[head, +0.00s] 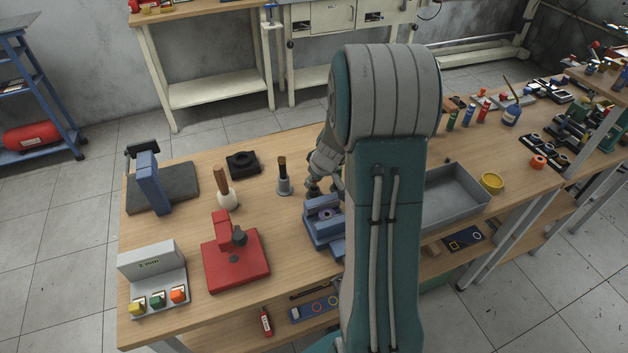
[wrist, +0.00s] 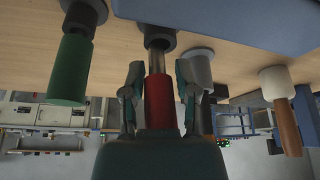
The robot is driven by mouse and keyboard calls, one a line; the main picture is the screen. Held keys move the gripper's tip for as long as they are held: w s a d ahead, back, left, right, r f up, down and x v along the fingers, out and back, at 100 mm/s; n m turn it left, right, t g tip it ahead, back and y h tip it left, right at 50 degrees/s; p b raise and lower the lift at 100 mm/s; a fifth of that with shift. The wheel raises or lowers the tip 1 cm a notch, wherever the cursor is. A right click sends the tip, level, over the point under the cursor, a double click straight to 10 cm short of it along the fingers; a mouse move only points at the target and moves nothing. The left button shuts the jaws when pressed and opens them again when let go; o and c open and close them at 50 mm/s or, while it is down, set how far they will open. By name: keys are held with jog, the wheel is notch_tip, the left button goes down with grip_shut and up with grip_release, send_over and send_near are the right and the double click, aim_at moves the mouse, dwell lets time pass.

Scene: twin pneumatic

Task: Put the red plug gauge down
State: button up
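In the wrist view, which shows the scene upside down, the red plug gauge (wrist: 158,102) has a red handle and a bright metal pin. Its pin end meets a dark round collar (wrist: 157,37) on the table; how deep it sits cannot be told. My gripper (wrist: 158,75) has one finger on each side of the red handle, close against it. In the head view my gripper (head: 314,187) is small beside the blue fixture (head: 323,226), and the red gauge is hidden there.
A green-handled gauge (wrist: 69,70) stands in a dark collar beside the red one. A wooden-handled tool (head: 226,190) and a dark-handled one (head: 283,178) stand left of my gripper. A red fixture (head: 236,268) and grey tray (head: 455,196) flank the blue fixture.

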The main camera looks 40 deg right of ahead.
jog(key=shift+o, duration=0.3)
jog(key=shift+s+a+f, duration=0.25)
jog(key=shift+f, duration=0.1)
jog(key=shift+d, duration=0.1)
jog(key=shift+r, duration=0.35)
jog(key=v, duration=1.1)
jog(key=shift+d+r, duration=0.15)
jog(key=shift+r, duration=0.1)
